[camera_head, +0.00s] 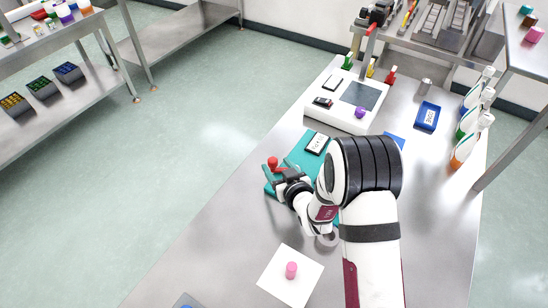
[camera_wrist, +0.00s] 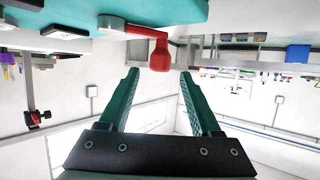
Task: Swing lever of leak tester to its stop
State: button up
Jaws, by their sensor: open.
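A teal device (camera_head: 311,160) lies on the bench and carries a lever with a red knob (camera_head: 272,162); I take it for the leak tester. Its teal body (camera_wrist: 180,10) also fills the top of the wrist view, with the red lever end (camera_wrist: 158,52) bent toward my gripper. My gripper (camera_head: 280,172) is at the lever's end of the device. In the wrist view its two fingers (camera_wrist: 158,72) are spread, with the red knob in the gap near the tips. I cannot tell whether either finger touches it. My arm hides part of the device.
A white machine (camera_head: 345,118) with a screen stands behind the device. A pink cylinder (camera_head: 291,269) stands on a white sheet (camera_head: 285,287) in front. A blue tray (camera_head: 427,116) and several bottles (camera_head: 468,145) are at right.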

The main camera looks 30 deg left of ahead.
aim_at(274, 162)
jog(key=x, duration=0.4)
jog(key=shift+w+a+f, duration=0.1)
jog(key=shift+w+a, duration=0.05)
jog(key=shift+w, duration=0.05)
jog(key=shift+c, duration=0.2)
grip_shut()
dwell(1.0)
